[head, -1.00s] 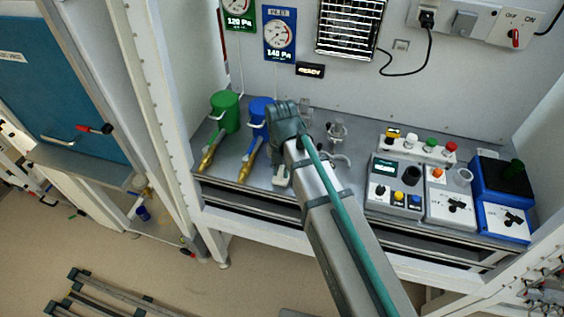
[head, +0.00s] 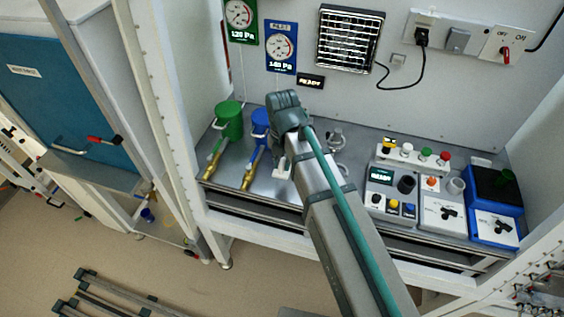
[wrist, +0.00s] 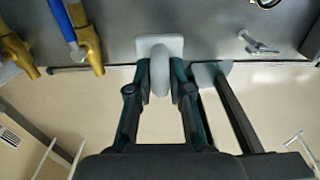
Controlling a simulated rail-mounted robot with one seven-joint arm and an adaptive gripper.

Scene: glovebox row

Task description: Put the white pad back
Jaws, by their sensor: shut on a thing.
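The white pad (wrist: 145,42) is a flat plate with a rounded upright grip, seen in the wrist view at the end of my fingers. My gripper (wrist: 159,75) is shut on that grip, one dark finger on each side. The pad shows over the grey bench top near its front edge; I cannot tell whether it touches the bench. In the head view a small part of the pad (head: 283,169) shows left of my arm, right of the blue cup. My arm hides the fingers there.
Blue (head: 260,122) and green (head: 229,120) cups with brass-ended handles stand left of the pad. A metal fitting (head: 336,138) is right of my wrist. Control boxes (head: 390,192) with knobs and buttons fill the bench's right side. The bench's front edge lies below my arm.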

